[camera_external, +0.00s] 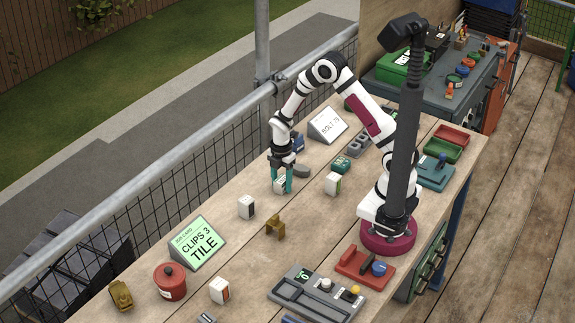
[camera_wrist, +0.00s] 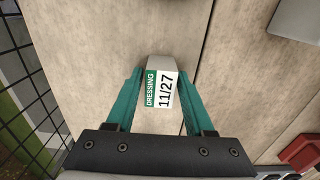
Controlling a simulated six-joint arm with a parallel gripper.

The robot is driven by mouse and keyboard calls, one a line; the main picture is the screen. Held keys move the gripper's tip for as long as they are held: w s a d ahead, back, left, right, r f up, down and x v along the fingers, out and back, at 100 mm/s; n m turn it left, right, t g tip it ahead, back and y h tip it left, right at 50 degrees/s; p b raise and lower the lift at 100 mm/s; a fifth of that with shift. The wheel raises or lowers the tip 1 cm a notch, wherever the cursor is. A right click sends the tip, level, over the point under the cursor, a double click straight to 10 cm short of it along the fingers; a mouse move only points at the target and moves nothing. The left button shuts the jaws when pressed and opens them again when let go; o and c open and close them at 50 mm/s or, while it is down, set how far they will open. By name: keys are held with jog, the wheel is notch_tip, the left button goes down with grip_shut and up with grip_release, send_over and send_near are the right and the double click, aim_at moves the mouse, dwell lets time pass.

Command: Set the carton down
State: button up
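My gripper (camera_external: 282,187) points down over the back part of the workbench. Its teal fingers are closed on the two sides of a small white carton (camera_external: 280,184). In the wrist view the carton (camera_wrist: 162,88) sits between the fingertips, its label reading "DRESSING 11/27" with a green band, and both fingers appear to touch it. The carton is at or just above the bench top (camera_external: 210,205); I cannot tell whether its base touches the wood. Its lower part is partly hidden by the fingers.
Other white cartons stand on the bench: one to the left (camera_external: 246,207), one to the right (camera_external: 332,184), one in front (camera_external: 220,291). A grey disc (camera_external: 301,171) lies close beside my gripper. A brown bracket (camera_external: 275,226) and a green job card (camera_external: 197,243) stand nearer the front.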

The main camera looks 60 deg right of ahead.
aim_at(281, 179)
jog(key=shift+o, duration=0.8)
notch_tip(281, 179, up, 11)
jog(key=shift+r, duration=0.1)
jog(key=s+a+r+m, duration=0.1)
jog(key=s+r+m, duration=0.8)
jog(key=s+m, duration=0.25)
jog(key=s+a+r+m+y, duration=0.1)
jog(key=s+a+m, duration=0.1)
jog(key=s+m, duration=1)
jog(key=shift+s+y, duration=0.4)
jog(key=shift+s, duration=0.45)
